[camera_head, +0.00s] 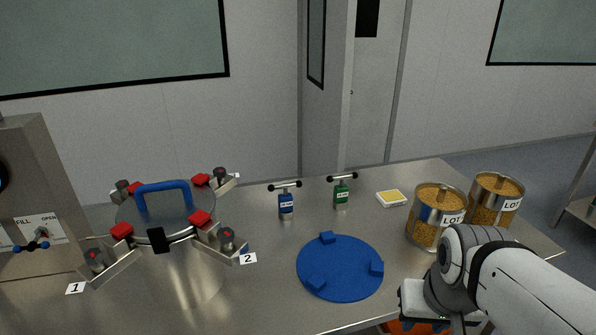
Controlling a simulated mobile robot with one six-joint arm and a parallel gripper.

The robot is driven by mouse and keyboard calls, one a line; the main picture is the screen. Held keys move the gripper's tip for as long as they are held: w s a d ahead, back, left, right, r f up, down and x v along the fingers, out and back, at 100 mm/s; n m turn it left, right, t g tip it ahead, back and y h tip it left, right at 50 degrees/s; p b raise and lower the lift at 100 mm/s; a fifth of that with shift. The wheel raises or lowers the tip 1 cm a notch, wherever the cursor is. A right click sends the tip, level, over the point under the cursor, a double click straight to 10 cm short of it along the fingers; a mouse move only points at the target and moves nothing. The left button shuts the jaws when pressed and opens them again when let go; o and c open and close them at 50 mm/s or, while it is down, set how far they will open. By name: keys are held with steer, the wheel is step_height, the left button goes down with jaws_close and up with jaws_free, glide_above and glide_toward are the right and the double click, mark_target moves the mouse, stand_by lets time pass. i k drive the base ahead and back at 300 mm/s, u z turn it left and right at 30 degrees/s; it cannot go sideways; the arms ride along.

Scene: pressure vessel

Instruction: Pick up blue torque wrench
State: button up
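The blue torque wrench (286,203) stands upright on the steel table, just left of centre in the head view. It has a blue labelled body and a dark T-shaped handle with round ends on top. A similar green torque wrench (342,192) stands to its right. My gripper (425,322) is at the lower right, near the table's front edge and well apart from the blue wrench. My wrist and the bottom picture edge hide much of it, so its fingers cannot be made out clearly.
A round blue plate (340,268) with raised blocks lies in front of the wrenches. A clamped steel vessel (190,265) with a blue handle stands left. Two glass LOT jars (425,232) and a yellow-white pad (392,198) are right. An orange container (398,327) is below my gripper.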

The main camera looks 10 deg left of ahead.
mark_target(286, 210)
steer(key=u, duration=0.25)
steer(key=i, duration=0.7)
steer(key=u, duration=0.45)
steer(key=k, duration=0.9)
steer(key=u, duration=0.15)
steer(key=i, duration=0.9)
steer(key=z, duration=0.05)
